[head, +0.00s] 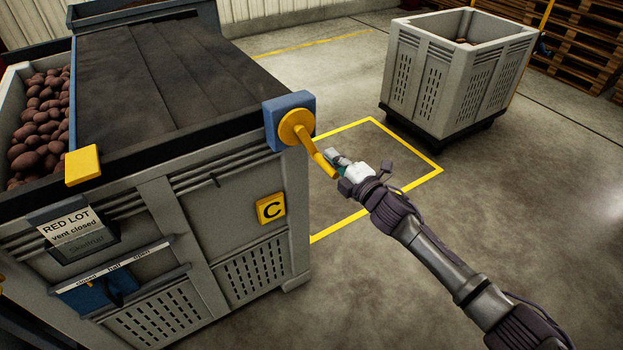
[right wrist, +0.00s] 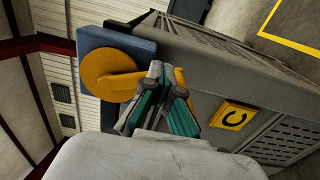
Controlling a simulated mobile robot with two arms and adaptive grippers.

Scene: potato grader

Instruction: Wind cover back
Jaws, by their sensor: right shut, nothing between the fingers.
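The dark slatted cover (head: 150,80) lies over most of the grey crate (head: 225,185) in the head view. Its left part is open and shows red potatoes (head: 42,125). A yellow crank (head: 297,126) with a blue housing (head: 288,104) sits at the crate's near right corner, its arm slanting down to the right. My right gripper (head: 336,158) is at the outer end of the crank arm. In the right wrist view the closed fingers (right wrist: 163,95) are in front of the yellow crank (right wrist: 108,75); I cannot tell whether they touch it. My left gripper is not in view.
A yellow tab (head: 83,165) is on the crate's front rim, above a "RED LOT vent closed" card (head: 70,228) and a blue vent slider (head: 95,295). Another grey crate (head: 440,85) stands behind right. Open floor with a yellow marked square (head: 410,183) lies between.

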